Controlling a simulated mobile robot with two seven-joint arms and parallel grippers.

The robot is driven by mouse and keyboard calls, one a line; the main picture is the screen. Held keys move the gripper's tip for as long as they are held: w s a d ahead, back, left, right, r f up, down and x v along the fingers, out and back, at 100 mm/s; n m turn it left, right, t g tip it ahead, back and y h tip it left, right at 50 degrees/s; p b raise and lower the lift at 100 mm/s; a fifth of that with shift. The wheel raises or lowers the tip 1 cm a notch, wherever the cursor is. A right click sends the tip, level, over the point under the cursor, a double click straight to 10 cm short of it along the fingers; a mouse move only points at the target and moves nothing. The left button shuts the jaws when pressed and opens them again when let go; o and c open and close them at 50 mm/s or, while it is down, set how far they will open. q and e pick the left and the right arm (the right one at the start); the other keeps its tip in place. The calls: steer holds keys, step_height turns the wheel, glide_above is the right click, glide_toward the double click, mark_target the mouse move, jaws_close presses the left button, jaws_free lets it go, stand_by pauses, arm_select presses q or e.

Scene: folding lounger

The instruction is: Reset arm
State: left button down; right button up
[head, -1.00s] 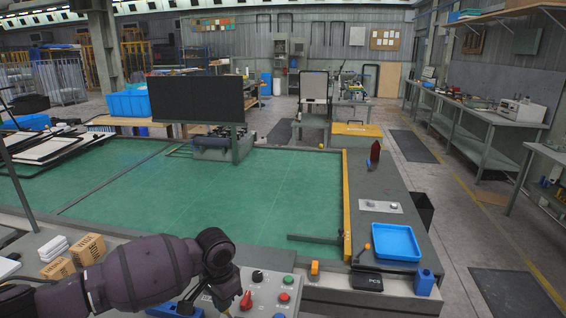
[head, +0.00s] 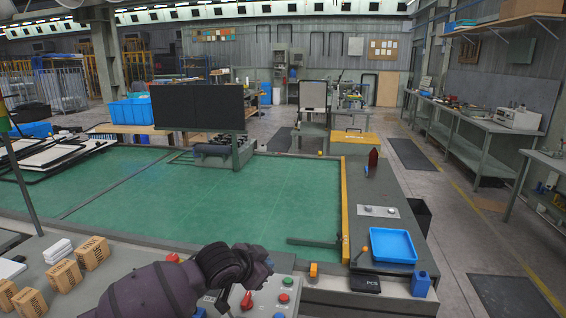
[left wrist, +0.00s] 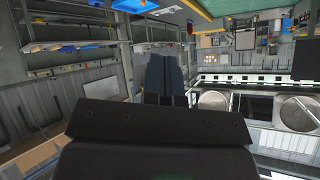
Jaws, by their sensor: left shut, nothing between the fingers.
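My left arm (head: 165,290) comes in low in the head view and bends over the control panel (head: 265,297) at the table's front edge. Its fingers are hidden there or too small to make out. In the left wrist view my left gripper (left wrist: 166,78) has its two dark fingers together, with nothing between them. That view looks tilted, with shelves and round metal parts in the background. My right gripper is in neither view.
The green work surface (head: 210,200) is mostly bare. Several cardboard boxes (head: 92,252) stand left of my arm. A blue tray (head: 393,245) and a blue bottle (head: 421,283) are at the right. A black screen (head: 198,107) stands behind.

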arm_select(q)
steer(key=s+a+f+n+t+y+b, duration=0.1)
steer(key=s+a+f+n+t, duration=0.2)
steer(key=s+a+f, duration=0.4)
steer(key=s+a+f+n+t+y+b, duration=0.15)
steer(key=s+a+f+n+t, duration=0.25)
steer(key=s+a, duration=0.45)
steer(key=s+a+f+n+g+y, duration=0.1)
steer(key=s+a+f+g+y, duration=0.1)
steer(key=s+a+f, duration=0.2)
steer(key=s+a+f+n+g+y, duration=0.2)
steer(key=s+a+f, duration=0.1)
steer(key=s+f, duration=0.6)
steer(key=s, duration=0.4)
steer(key=shift+a+f, duration=0.2)
steer(key=shift+a, duration=0.2)
